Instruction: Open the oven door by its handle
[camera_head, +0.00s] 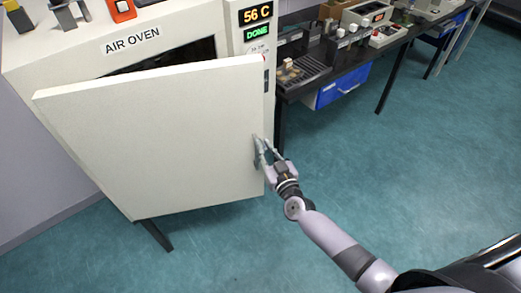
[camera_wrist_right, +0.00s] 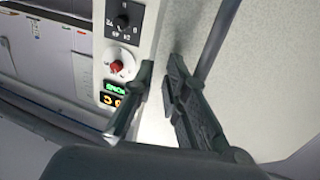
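The white air oven (camera_head: 190,30) stands at the left, and its door (camera_head: 150,140) is swung partly open, with a dark gap showing above the door's top edge. The door's handle (camera_head: 255,152) is near its free right edge; in the right wrist view a dark bar (camera_wrist_right: 222,35) runs along the door face. My right gripper (camera_head: 266,146) is at the handle and door edge. In the right wrist view its fingers (camera_wrist_right: 161,75) are apart, with the bar passing beside and behind the right finger. Contact with the handle cannot be told. My left gripper is not in view.
The oven panel shows a display (camera_head: 257,15) reading 56 C and DONE. A dark bench (camera_head: 340,65) with instruments and a blue drawer (camera_head: 343,86) stands to the right. The teal floor (camera_head: 420,170) in front and to the right is clear.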

